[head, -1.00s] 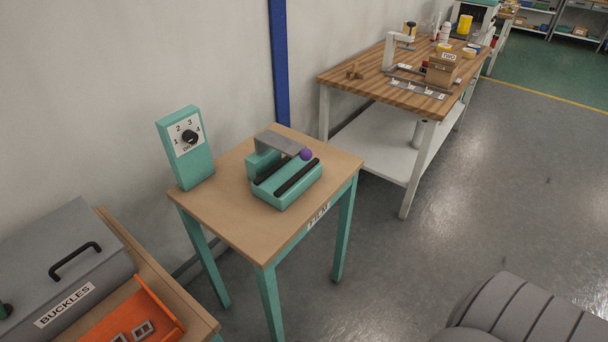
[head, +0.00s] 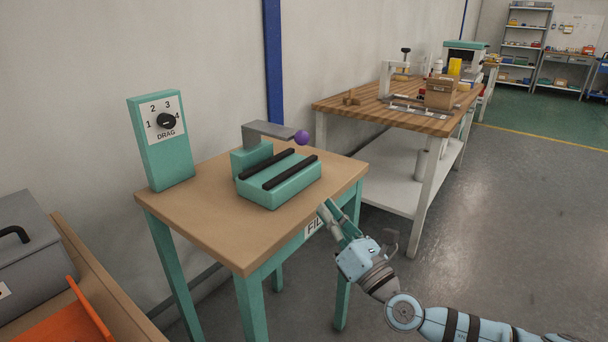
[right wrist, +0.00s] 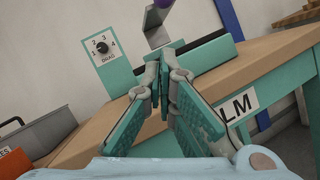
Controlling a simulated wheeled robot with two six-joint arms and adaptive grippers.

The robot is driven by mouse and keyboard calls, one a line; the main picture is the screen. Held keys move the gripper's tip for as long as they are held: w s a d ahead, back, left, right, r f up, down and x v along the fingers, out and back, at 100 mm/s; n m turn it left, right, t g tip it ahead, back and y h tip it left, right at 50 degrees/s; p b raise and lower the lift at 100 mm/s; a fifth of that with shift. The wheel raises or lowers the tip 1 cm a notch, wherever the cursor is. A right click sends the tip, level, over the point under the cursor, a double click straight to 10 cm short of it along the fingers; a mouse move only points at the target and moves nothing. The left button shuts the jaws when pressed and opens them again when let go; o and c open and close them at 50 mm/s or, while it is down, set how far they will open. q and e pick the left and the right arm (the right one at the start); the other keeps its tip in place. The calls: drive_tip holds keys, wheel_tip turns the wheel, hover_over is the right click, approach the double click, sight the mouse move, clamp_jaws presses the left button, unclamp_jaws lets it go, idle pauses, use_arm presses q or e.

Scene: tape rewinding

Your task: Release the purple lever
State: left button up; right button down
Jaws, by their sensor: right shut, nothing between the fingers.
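The lever is a flat grey arm (head: 268,130) with a purple ball knob (head: 302,138) at its right end. It juts out above a teal block (head: 290,188) with two black bars on the small wooden-topped table. The knob is partly cut off at the top of the right wrist view (right wrist: 163,3). My right gripper (head: 327,208) is in front of the table's right front edge, below and to the right of the knob and apart from it. Its fingers (right wrist: 164,78) are together and empty. My left gripper is out of view.
A teal box with a "DRAG" dial (head: 160,165) stands at the table's (head: 215,225) back left. A grey case (head: 30,245) and orange tray (head: 65,320) are at lower left. A larger workbench (head: 345,110) stands behind right. Space above the block is clear.

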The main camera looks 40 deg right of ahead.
drive_tip(key=shift+w, duration=0.1)
drive_tip(key=p+x, duration=0.2)
drive_tip(key=x, duration=0.8)
drive_tip(key=shift+w+r+p, duration=0.1)
drive_tip(key=shift+r+p, duration=0.15)
drive_tip(key=shift+p, duration=0.1)
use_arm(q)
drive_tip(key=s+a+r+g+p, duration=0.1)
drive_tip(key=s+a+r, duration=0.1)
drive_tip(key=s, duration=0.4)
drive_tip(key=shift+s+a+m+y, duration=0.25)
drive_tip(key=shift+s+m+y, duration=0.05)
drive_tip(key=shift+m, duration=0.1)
use_arm(e)
drive_tip(key=shift+w+d+r, duration=0.35)
drive_tip(key=shift+w+r, duration=0.05)
drive_tip(key=shift+r, duration=0.3)
drive_tip(key=shift+w+d+r, duration=0.35)
drive_tip(key=shift+r, duration=0.3)
use_arm(q)
drive_tip(key=shift+p, duration=0.3)
